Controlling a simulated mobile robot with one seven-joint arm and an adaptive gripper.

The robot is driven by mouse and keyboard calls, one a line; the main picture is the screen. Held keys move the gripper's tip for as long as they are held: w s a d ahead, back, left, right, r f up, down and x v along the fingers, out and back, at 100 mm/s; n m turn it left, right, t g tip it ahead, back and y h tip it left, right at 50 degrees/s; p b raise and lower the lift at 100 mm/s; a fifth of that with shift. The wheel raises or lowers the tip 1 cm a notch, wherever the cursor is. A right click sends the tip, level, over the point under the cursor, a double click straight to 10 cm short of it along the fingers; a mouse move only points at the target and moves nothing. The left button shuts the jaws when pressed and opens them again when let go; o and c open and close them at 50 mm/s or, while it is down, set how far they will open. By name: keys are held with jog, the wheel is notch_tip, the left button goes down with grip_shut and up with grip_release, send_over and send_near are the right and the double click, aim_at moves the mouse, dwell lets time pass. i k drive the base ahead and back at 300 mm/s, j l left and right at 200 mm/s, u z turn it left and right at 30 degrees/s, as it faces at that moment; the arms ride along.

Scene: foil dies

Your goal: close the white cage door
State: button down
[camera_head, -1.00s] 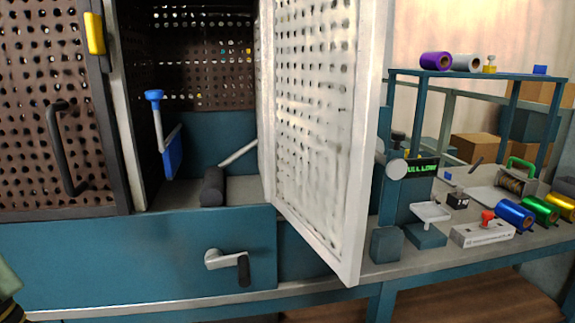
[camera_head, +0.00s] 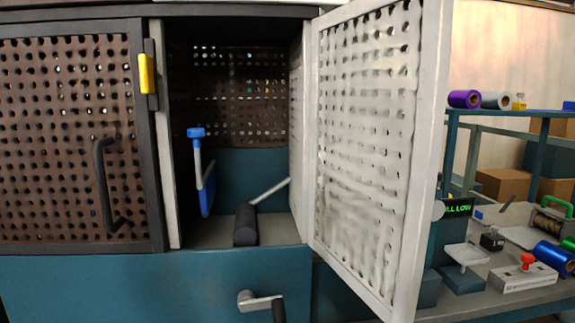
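The white cage door (camera_head: 368,150) is a perforated panel in a pale frame. It stands wide open, hinged near the right side of the cage opening and swung out toward me. Its free edge is at the right, in front of the bench. The open cage (camera_head: 238,180) shows a dark perforated back wall and a teal lower panel. Inside are a blue-capped lever with a blue plate (camera_head: 204,175) and a dark roller (camera_head: 246,225) with a pale rod. My gripper is not in view.
A dark perforated door (camera_head: 70,140) with a black handle (camera_head: 106,185) is at the left, with a yellow latch piece (camera_head: 147,73) beside the opening. A crank handle (camera_head: 262,303) sticks out below. The right bench holds a scale (camera_head: 464,265), a red-knobbed block (camera_head: 523,275) and foil rolls.

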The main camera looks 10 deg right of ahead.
aim_at(416, 158)
jog(key=i+l+u, duration=0.1)
jog(key=l+u, duration=0.7)
jog(key=l, duration=0.75)
jog(key=k+l+u, duration=0.1)
jog(key=l, duration=0.45)
jog(key=k+l+z, duration=0.1)
jog(key=z, duration=0.4)
jog(key=k+l+z, duration=0.2)
jog(key=z, duration=0.25)
jog(key=k+l+z, duration=0.2)
jog(key=z, duration=0.3)
jog(key=k+j, duration=0.15)
jog(key=j, duration=0.15)
jog(key=k+j, duration=0.1)
jog(key=j, duration=0.25)
